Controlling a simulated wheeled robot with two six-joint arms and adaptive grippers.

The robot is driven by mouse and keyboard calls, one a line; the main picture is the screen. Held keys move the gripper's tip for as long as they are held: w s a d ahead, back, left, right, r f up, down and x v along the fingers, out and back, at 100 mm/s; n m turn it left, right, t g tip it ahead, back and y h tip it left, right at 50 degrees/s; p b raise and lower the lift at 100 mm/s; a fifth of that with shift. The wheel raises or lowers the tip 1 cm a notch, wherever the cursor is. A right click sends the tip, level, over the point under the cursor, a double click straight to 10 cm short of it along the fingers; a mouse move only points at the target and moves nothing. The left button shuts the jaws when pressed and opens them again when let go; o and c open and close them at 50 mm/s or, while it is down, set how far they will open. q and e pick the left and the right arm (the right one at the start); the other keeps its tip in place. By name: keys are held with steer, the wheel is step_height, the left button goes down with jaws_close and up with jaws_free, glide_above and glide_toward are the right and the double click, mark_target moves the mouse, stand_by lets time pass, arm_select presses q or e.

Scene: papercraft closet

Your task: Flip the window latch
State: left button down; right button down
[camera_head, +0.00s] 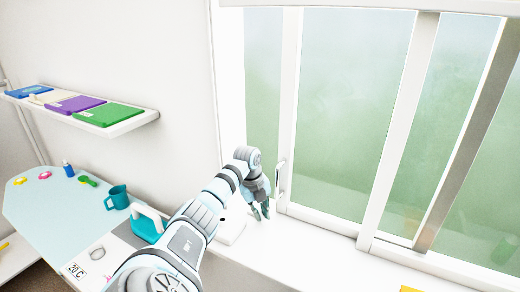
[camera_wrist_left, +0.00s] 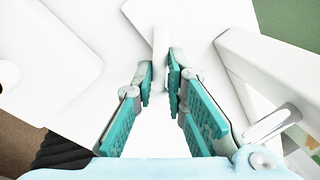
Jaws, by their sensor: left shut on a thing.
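My left gripper (camera_head: 262,212) points down just above the white sill, close to the left edge of the window frame (camera_head: 290,110). In the left wrist view its teal-padded fingers (camera_wrist_left: 160,75) are shut on a thin white bar (camera_wrist_left: 160,40). I cannot tell for sure whether this bar is the window latch. A metallic handle (camera_head: 281,176) stands upright on the frame right of my gripper, apart from it. It also seems to show at the right of the left wrist view (camera_wrist_left: 270,124). My right gripper is not in view.
A white object (camera_head: 232,222) sits on the sill by my left wrist. A teal item with a white handle (camera_head: 148,224) and a teal mug (camera_head: 117,197) stand on the left. A wall shelf (camera_head: 135,123) holds flat coloured items. The sill to the right (camera_head: 330,250) is mostly clear.

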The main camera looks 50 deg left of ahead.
arm_select(q)
steer(key=shift+d, duration=0.1)
steer(key=c, duration=1.5)
jaws_free()
steer(key=shift+w+d, duration=0.15)
steer(key=shift+r, duration=0.1)
steer(key=r, duration=0.4)
steer(key=s+r, duration=0.1)
steer(key=r, duration=0.3)
steer(key=s+r, duration=0.1)
steer(key=r, duration=0.3)
steer(key=shift+s, duration=0.2)
